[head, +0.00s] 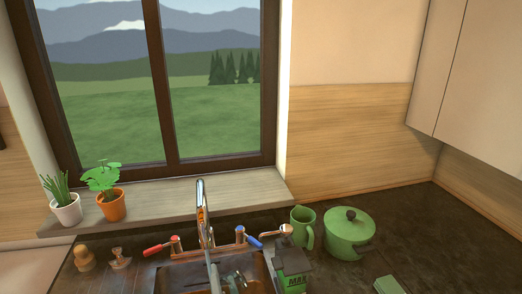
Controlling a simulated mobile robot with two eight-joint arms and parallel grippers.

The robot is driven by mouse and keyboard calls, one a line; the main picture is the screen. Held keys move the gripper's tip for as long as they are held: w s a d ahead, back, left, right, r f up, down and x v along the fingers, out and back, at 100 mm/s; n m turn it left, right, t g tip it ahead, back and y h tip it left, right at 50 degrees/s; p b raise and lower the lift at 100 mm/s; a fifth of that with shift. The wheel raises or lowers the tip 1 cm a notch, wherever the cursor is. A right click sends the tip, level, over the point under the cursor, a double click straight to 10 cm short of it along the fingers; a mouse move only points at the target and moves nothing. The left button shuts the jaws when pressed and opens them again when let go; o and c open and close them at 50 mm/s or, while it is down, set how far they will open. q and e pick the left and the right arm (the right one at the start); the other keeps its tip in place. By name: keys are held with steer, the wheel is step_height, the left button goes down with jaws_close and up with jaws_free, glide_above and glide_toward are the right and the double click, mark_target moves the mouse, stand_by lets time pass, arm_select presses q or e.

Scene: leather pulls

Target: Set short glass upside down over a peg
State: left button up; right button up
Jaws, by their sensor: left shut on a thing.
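My left gripper (238,282) shows small and dark at the bottom edge, over the sink. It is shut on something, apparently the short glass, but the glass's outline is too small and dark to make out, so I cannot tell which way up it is. Two short upright pieces stand on the counter left of the sink: a wooden one (84,258) and a metal-topped one (120,259). I cannot tell whether either is the peg. My right gripper is not in view.
The tall tap (203,215) rises behind the sink (178,277), between red (157,249) and blue (250,239) handles. The right counter (440,235) is mostly clear.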

arm_select(q)
steer(key=s+a+r+p, duration=0.4)
steer(key=s+a+r, duration=0.2)
steer(key=s, duration=0.3)
steer(key=shift+s+a+r, duration=0.2)
steer(key=shift+a+r, duration=0.15)
steer(key=shift+r, duration=0.55)
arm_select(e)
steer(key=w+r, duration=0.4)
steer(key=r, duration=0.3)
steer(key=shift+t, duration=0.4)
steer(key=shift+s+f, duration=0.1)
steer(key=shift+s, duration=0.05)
arm_select(q)
steer(key=m+b, duration=0.1)
steer(key=m, duration=1.1)
steer(key=shift+s, duration=0.15)
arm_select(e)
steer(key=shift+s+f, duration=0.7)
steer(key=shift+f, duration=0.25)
